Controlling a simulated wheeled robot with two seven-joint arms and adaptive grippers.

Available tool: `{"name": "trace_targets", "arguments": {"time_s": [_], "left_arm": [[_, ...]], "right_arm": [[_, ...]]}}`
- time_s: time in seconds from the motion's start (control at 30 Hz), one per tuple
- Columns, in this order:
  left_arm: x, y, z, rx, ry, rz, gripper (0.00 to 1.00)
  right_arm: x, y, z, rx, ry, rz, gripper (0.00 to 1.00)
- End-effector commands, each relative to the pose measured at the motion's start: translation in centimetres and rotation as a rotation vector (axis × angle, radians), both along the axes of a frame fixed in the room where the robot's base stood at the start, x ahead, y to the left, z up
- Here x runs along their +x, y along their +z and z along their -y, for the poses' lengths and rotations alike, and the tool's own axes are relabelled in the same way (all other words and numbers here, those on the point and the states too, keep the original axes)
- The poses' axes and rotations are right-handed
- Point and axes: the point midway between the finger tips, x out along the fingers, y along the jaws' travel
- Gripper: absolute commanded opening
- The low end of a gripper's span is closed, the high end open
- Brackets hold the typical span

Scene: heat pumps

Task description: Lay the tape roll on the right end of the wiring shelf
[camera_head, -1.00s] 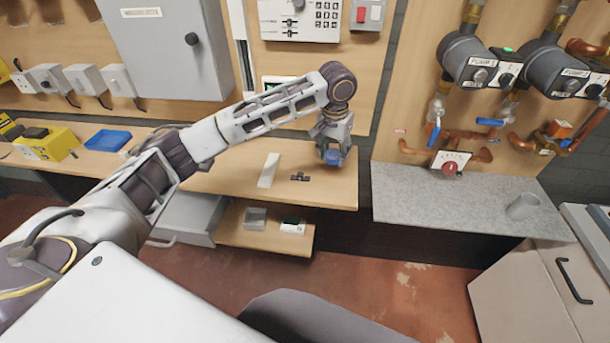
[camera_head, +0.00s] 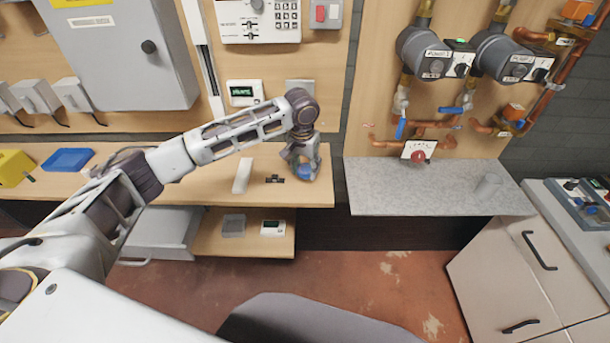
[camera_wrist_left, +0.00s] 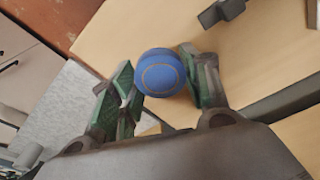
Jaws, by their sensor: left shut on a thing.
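The blue tape roll (camera_wrist_left: 160,73) is between the two green-padded fingers of my left gripper (camera_wrist_left: 158,85), which is shut on it, in the left wrist view. In the head view the left gripper (camera_head: 305,167) is at the right end of the wooden wiring shelf (camera_head: 318,192), and a bit of the blue roll (camera_head: 305,175) shows under it. The roll is at or just above the shelf top; I cannot tell whether it touches. My right gripper is not in view.
A small black part (camera_head: 275,179) and a white strip (camera_head: 243,175) lie left of the gripper on the shelf. A blue tray (camera_head: 68,160) and a yellow box (camera_head: 14,167) stand farther left. A gap separates the shelf from the grey counter (camera_head: 385,192) at right.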

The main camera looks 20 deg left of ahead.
Motion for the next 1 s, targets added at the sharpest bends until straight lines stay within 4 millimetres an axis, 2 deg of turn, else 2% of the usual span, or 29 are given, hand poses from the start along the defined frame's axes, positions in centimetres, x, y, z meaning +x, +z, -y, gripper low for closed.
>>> {"name": "trace_targets", "arguments": {"time_s": [0.4, 0.87, 0.9, 1.0], "left_arm": [[0.0, -3.5, 0.0, 0.001, 0.000, -0.001, 0.25], [-0.1, -3.9, 0.0, 0.000, 0.000, -0.002, 0.25], [-0.1, -3.9, 0.0, 0.000, 0.000, -0.001, 0.49], [0.0, -3.9, 0.0, 0.000, 0.000, -0.001, 0.62]], "right_arm": [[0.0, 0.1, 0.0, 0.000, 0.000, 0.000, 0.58], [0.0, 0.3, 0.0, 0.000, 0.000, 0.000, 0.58], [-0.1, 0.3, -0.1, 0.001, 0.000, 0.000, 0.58], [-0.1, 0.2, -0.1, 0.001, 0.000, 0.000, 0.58]]}}
